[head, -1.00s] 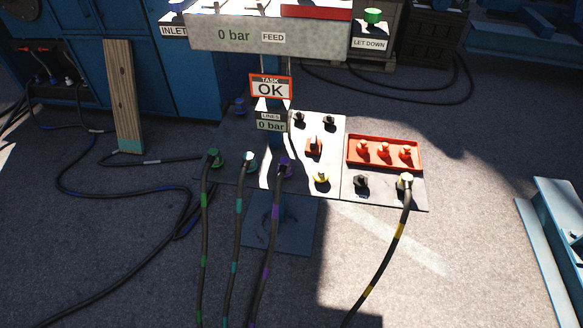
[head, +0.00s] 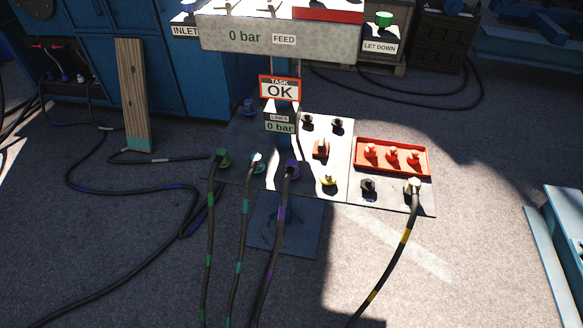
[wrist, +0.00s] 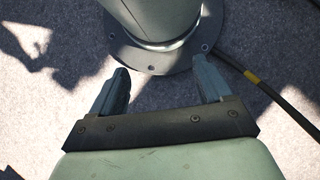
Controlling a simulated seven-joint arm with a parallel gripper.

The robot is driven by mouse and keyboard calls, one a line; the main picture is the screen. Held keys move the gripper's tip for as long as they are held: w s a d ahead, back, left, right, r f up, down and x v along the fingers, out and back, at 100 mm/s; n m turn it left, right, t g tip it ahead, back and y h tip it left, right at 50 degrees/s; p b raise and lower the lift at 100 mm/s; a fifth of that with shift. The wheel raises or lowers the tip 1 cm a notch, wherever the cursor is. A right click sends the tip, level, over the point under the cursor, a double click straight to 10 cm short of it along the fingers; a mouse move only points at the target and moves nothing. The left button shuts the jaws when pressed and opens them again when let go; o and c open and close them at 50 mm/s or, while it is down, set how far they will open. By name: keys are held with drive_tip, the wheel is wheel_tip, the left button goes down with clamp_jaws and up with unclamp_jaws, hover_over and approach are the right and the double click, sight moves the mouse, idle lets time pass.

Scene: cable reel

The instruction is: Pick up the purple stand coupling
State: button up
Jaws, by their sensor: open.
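The purple coupling (head: 291,168) sits at the front of the stand's panel (head: 335,160) in the head view. A black hose with purple bands (head: 280,214) hangs from it toward the bottom edge. A green coupling (head: 221,158) and a teal-banded one with a pale top (head: 257,162) are to its left. My gripper (wrist: 160,88) shows only in the wrist view. Its two fingers are apart with nothing between them, over the floor near a round grey-green flanged base. The purple coupling is not in the wrist view.
A red tray (head: 393,157) with red caps lies on the panel's right part. A yellow-banded hose (head: 403,237) runs from the panel's right front. A wooden plank (head: 133,95) leans at the left. Loose black hoses cross the floor at left.

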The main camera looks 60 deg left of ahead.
drive_tip(key=w+a+r+n+t+h, duration=0.1)
drive_tip(key=w+a+r+n+t, duration=0.15)
drive_tip(key=w+a, duration=0.55)
drive_tip(key=w+a+r+n+t+h, duration=0.1)
drive_tip(key=w+a+r+n, duration=0.25)
drive_tip(key=a, duration=0.75)
wheel_tip(320, 180, up, 34)
drive_tip(key=n+t+y, duration=0.3)
drive_tip(key=n+t, duration=0.1)
drive_tip(key=n, duration=0.1)
hover_over(291, 163)
drive_tip(key=f, duration=0.3)
drive_tip(key=f+m, duration=0.1)
drive_tip(key=f, duration=0.2)
drive_tip(key=f+m, duration=0.1)
drive_tip(key=f, duration=0.2)
drive_tip(key=shift+s+d+g+h, duration=0.3)
drive_tip(key=shift+s+g+h, duration=0.05)
drive_tip(key=shift+s+h, duration=0.05)
drive_tip(key=shift+w+a+f, duration=0.1)
drive_tip(key=shift+w+f, duration=0.05)
drive_tip(key=shift+f, duration=0.75)
drive_tip(key=shift+w+a+f, duration=0.1)
drive_tip(key=shift+w+f, duration=0.05)
drive_tip(key=shift+f, duration=0.75)
drive_tip(key=shift+w+a+f, duration=0.1)
drive_tip(key=shift+w+f, duration=0.05)
drive_tip(key=shift+f, duration=0.75)
